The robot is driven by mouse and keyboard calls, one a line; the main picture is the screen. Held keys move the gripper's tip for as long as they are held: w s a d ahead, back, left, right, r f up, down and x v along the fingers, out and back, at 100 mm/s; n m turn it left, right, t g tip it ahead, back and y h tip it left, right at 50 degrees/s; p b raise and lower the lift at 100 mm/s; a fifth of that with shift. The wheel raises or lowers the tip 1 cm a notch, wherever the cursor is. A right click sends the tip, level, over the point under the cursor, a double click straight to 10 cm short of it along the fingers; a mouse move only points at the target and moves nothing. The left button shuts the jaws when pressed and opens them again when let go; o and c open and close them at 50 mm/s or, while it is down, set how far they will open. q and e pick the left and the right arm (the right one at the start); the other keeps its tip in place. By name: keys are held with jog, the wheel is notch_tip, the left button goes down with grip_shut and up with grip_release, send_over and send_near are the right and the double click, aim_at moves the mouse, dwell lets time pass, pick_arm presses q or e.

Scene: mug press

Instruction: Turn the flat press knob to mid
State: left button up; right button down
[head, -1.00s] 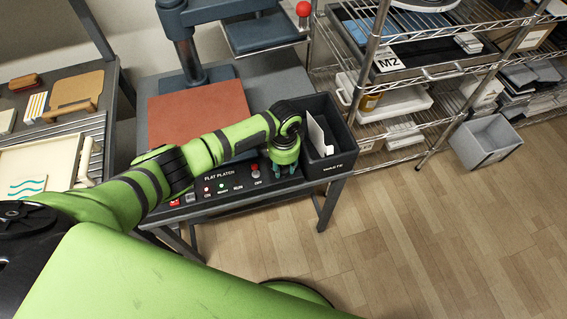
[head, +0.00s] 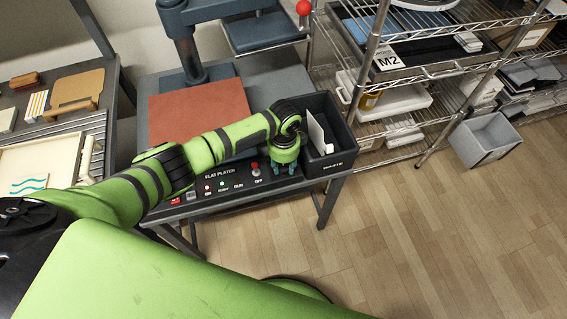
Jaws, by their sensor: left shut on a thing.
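The flat press has a dark front panel (head: 222,188) marked FLAT PLATEN, with small lights and a red-topped switch (head: 256,169) above the word OFF. My left gripper (head: 284,169) points down at the right end of this panel, just right of the red-topped switch. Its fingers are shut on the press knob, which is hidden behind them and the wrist. The knob's pointer and its marks cannot be seen. The right gripper is not in view.
A red-brown pad (head: 198,112) lies on the press table behind my left forearm. Wire shelves (head: 440,70) stand farther right, and a grey bin (head: 487,142) is on the floor.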

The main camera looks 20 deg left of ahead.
aim_at(285, 167)
pick_arm(q)
jog(key=o, duration=1.1)
jog(key=shift+d, duration=0.2)
jog(key=shift+o, duration=0.2)
notch_tip(285, 167, up, 12)
